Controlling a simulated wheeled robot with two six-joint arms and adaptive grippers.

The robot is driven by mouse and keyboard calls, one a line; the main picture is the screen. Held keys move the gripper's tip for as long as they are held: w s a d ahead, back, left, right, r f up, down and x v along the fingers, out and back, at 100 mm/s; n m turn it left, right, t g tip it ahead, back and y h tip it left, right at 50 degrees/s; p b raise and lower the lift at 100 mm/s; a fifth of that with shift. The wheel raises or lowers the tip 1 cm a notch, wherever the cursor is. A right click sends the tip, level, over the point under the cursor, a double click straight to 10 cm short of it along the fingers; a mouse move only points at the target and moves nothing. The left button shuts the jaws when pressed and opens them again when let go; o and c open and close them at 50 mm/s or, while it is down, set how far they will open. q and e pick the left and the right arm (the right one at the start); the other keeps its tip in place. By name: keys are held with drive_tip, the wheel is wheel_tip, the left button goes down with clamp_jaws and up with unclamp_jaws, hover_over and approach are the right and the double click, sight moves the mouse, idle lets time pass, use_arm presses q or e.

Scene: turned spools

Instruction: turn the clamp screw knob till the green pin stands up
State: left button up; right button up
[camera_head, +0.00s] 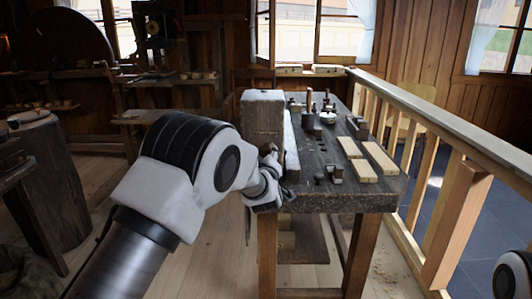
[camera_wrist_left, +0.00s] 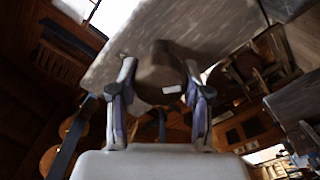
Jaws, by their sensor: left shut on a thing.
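My left gripper (camera_head: 270,172) is at the near left corner of the workbench, in front of an upright wooden block (camera_head: 262,112). In the left wrist view its two fingers stand either side of a dark brown round knob (camera_wrist_left: 158,72), which has a small pale mark on its lower face. The gripper is shut on this knob. In the head view my gripper and arm hide most of the knob. I cannot make out a green pin in either view. My right gripper is out of view; only a part of my right arm shows at the right edge.
The dark workbench top (camera_head: 325,147) holds several pale wood strips (camera_head: 379,158), a metal pot (camera_head: 327,117) and small parts. A wooden railing (camera_head: 440,120) runs along its right. A tree stump (camera_head: 52,185) stands at the left. The floor before the bench is mostly clear.

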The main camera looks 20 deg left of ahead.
use_arm(q)
drive_tip(key=shift+f+m, duration=0.35)
drive_tip(key=shift+m, duration=0.25)
drive_tip(key=o, duration=1.1)
drive_tip(key=shift+s, duration=0.1)
drive_tip(key=shift+o, duration=0.3)
drive_tip(key=shift+r, duration=0.2)
drive_tip(key=v, duration=0.7)
drive_tip(key=shift+s, duration=0.25)
drive_tip(key=shift+d, duration=0.1)
